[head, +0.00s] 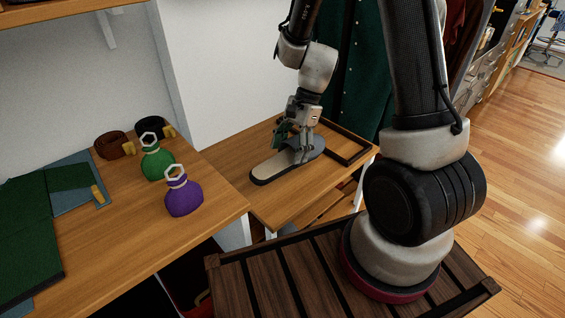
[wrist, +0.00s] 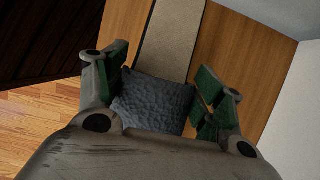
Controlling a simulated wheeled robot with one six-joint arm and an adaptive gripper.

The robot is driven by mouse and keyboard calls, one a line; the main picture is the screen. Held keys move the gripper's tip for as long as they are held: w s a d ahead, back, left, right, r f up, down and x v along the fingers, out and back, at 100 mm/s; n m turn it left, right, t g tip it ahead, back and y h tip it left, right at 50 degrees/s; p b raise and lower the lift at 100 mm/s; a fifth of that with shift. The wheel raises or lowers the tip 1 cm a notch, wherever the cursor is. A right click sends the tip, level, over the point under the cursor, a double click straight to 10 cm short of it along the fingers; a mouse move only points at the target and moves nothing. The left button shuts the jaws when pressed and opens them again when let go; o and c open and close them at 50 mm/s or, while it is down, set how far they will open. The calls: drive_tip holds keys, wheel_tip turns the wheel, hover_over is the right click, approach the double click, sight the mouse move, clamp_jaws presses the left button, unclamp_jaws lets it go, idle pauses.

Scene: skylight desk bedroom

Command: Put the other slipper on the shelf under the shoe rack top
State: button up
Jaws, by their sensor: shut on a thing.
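A slipper (head: 270,172) with a beige sole, dark edge and grey strap is at the wooden shoe rack top (head: 285,205). My gripper (head: 297,145) is shut on its strap end from above. In the wrist view the grey strap (wrist: 155,100) is between the green-padded fingers, and the beige sole (wrist: 170,45) extends away from me. I cannot tell whether the sole touches the top or hangs just above it. A slatted shelf (head: 318,208) shows partly under the top; most of it is hidden. No second slipper is in view.
A dark frame (head: 352,150) borders the rack top's far right. Dark green clothing (head: 350,75) hangs behind.

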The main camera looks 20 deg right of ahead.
drive_tip(key=shift+f, duration=3.05)
drive_tip(key=shift+f, duration=0.1)
drive_tip(key=o, duration=1.1)
